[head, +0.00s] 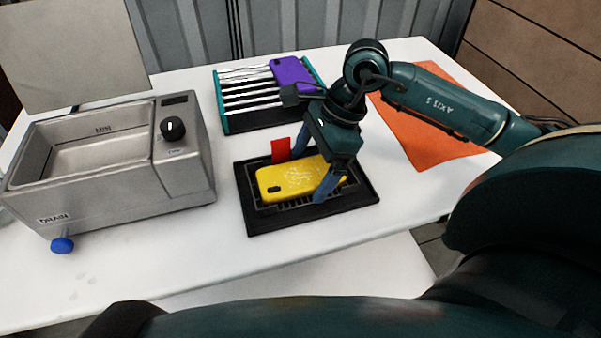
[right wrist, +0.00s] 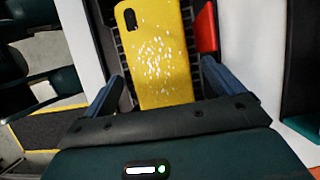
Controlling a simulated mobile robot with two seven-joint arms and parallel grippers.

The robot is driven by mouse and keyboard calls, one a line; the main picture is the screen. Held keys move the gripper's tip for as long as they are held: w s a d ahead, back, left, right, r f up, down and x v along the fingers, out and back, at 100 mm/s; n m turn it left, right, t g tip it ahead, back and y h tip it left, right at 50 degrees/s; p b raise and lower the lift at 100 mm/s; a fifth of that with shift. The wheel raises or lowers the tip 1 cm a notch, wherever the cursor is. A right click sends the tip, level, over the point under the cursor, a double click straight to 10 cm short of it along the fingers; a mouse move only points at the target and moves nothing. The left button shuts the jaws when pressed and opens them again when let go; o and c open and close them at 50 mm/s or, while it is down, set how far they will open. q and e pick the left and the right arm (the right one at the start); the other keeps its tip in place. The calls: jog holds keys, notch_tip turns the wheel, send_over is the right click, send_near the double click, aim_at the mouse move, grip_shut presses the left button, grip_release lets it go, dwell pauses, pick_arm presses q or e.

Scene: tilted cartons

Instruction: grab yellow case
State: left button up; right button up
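The yellow case (head: 285,182) is a phone case with a dark camera cutout and pale speckles. It lies flat on a black ribbed tray (head: 258,222) on the white table. My right gripper (head: 312,178) is over the case's right part, with one blue finger on the far side and one on the near side. In the right wrist view the case (right wrist: 160,60) lies between the two open fingers (right wrist: 160,88), with gaps visible on both sides. My left gripper is not in view.
A red tab (head: 280,150) stands at the tray's far edge, close to the far finger. A teal rack (head: 222,108) with white dividers and a purple case (head: 290,72) stands behind. A metal basin (head: 110,190) is on the left. An orange mat (head: 425,135) lies right.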

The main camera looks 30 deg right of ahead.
jog(key=c, duration=1)
